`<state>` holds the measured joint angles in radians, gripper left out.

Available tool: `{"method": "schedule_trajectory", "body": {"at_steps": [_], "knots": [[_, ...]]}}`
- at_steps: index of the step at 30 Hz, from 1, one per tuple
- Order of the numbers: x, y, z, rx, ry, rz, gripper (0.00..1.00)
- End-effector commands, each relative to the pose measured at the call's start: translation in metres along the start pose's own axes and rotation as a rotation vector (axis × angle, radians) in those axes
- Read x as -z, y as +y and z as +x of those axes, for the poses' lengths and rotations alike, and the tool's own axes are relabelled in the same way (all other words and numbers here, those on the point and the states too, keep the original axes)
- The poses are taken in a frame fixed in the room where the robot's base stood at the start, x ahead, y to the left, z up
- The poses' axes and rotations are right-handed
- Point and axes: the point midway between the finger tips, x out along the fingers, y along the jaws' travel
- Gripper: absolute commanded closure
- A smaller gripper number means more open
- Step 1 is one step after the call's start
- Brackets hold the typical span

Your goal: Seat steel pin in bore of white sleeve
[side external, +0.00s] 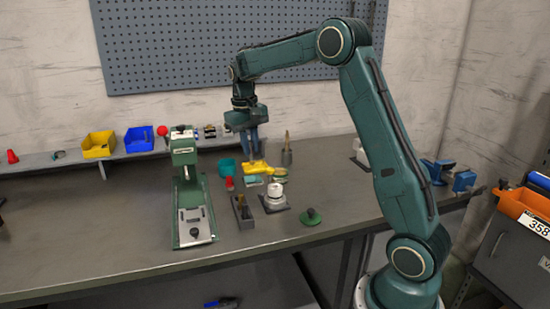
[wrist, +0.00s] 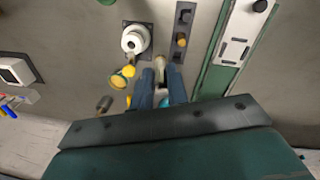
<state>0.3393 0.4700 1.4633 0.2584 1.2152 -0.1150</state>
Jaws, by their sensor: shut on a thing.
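The white sleeve (side external: 274,197) stands upright on a dark square plate on the bench. It also shows in the wrist view (wrist: 134,42), its round bore facing up. My gripper (side external: 256,152) points down behind and a little left of the sleeve, apart from it, above yellow and teal items. In the wrist view my gripper's (wrist: 161,72) blue fingers are close together on a small pale, narrow thing, which seems to be the steel pin (wrist: 161,75). The fingers hide much of it, and its lower end cannot be told clearly.
A green press (side external: 187,185) stands to the left. A dark block with brass-coloured pieces (side external: 241,212) sits beside the sleeve. A green disc with a knob (side external: 311,218) lies at the front. A teal cup (side external: 227,167) and a yellow object (side external: 262,168) are close to my gripper.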

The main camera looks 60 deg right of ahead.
Motion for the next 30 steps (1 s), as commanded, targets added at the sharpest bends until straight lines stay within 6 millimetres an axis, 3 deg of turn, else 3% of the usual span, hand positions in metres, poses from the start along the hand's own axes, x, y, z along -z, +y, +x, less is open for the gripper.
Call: {"method": "schedule_trajectory", "body": {"at_steps": [1, 6, 12, 23, 30], "knots": [[0.002, 0.015, -0.009, 0.013, 0.004, 0.024, 1.0], [0.001, 0.053, -0.03, 0.052, 0.002, 0.077, 1.0], [-0.002, 0.081, -0.046, 0.081, 0.002, 0.113, 1.0], [-0.004, 0.09, -0.05, 0.091, 0.001, 0.123, 1.0], [-0.004, 0.088, -0.031, 0.091, -0.002, 0.123, 1.0]]}}
